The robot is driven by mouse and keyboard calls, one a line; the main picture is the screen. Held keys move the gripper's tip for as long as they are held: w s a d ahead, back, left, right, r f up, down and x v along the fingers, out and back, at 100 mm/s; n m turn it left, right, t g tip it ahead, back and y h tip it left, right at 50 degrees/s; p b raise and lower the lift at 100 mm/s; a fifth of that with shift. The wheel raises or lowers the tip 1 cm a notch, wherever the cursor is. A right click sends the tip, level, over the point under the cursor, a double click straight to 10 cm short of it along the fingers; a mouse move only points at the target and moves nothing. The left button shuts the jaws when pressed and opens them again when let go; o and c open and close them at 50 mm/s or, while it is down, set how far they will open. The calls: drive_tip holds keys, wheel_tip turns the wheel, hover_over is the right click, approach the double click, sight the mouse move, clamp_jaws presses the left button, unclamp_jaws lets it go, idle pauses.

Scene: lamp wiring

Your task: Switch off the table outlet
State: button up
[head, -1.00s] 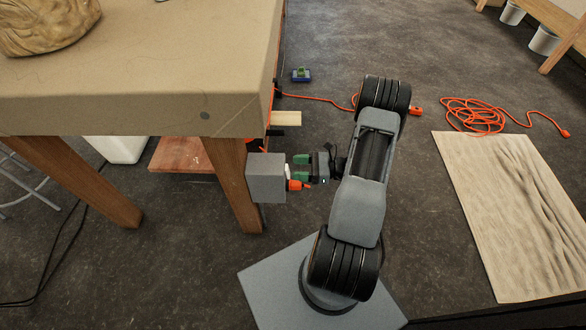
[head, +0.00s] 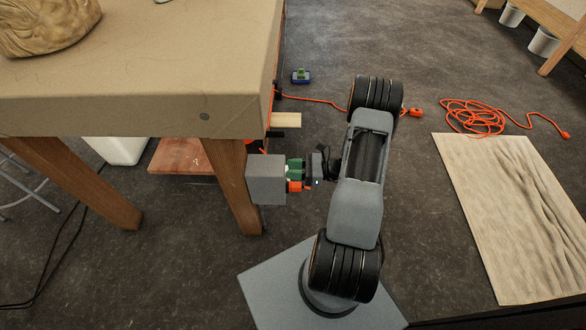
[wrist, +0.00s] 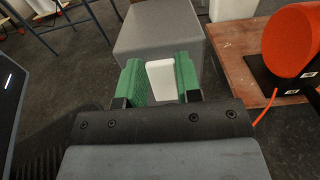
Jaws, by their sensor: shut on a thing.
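The table outlet is a grey box (head: 265,180) fixed at the table leg; it also shows in the wrist view (wrist: 160,32). A white switch lever (wrist: 161,80) stands out from it. My gripper (head: 294,168) is at the box's right face, with its green fingertips on both sides of the lever, shut on it. The fingers hide the lever almost wholly in the head view. An orange plug (head: 295,187) sits in the box just below my fingers in the head view.
The table (head: 150,115) is directly left of my gripper. In the wrist view, an orange round object (wrist: 291,40) stands on a reddish board (wrist: 240,60). An orange cord (head: 472,114) and a wooden panel (head: 510,215) lie on the floor at right.

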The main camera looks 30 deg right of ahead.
drive_tip(key=shift+c, duration=0.9)
drive_tip(key=shift+s+d+f+t+y+b, duration=0.15)
drive_tip(key=shift+f+t+y+b, duration=0.2)
drive_tip(key=shift+y+b, duration=0.3)
drive_tip(key=shift+d+t+y+b, duration=0.15)
drive_tip(key=shift+t+y+b, duration=0.25)
drive_tip(key=shift+y, duration=0.45)
drive_tip(key=shift+t, duration=0.25)
drive_tip(key=o, duration=0.9)
drive_tip(key=p+v, duration=0.1)
drive_tip(key=v, duration=1.2)
drive_tip(key=shift+s+d+p, duration=0.25)
drive_tip(key=shift+d+p, duration=0.05)
drive_tip(key=shift+d, duration=0.1)
